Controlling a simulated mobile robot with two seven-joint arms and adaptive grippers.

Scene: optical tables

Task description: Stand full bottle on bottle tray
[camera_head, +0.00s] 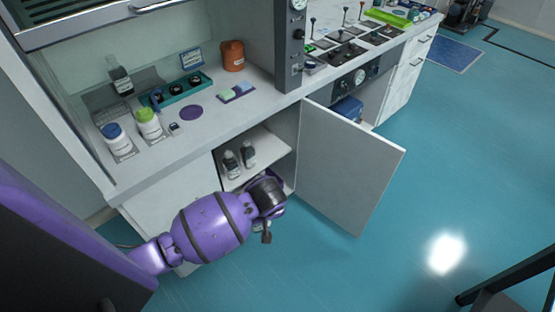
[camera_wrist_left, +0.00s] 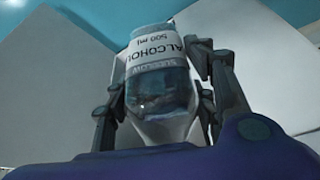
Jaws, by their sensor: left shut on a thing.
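A clear bottle labelled "ALCOHOL 500 ml" (camera_wrist_left: 155,60) is between the fingers of my left gripper (camera_wrist_left: 160,92), which is shut on it in the left wrist view. In the head view my left gripper (camera_head: 266,192) is low at the front of the open cabinet; the held bottle cannot be made out there. I cannot tell which is the bottle tray. My right gripper is not in view.
Two dark bottles (camera_head: 231,164) stand on the cabinet shelf (camera_head: 268,140). The open cabinet door (camera_head: 350,165) juts out right of my gripper. A blue-capped jar (camera_head: 117,140) and a green-capped jar (camera_head: 148,123) stand at the counter's front left.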

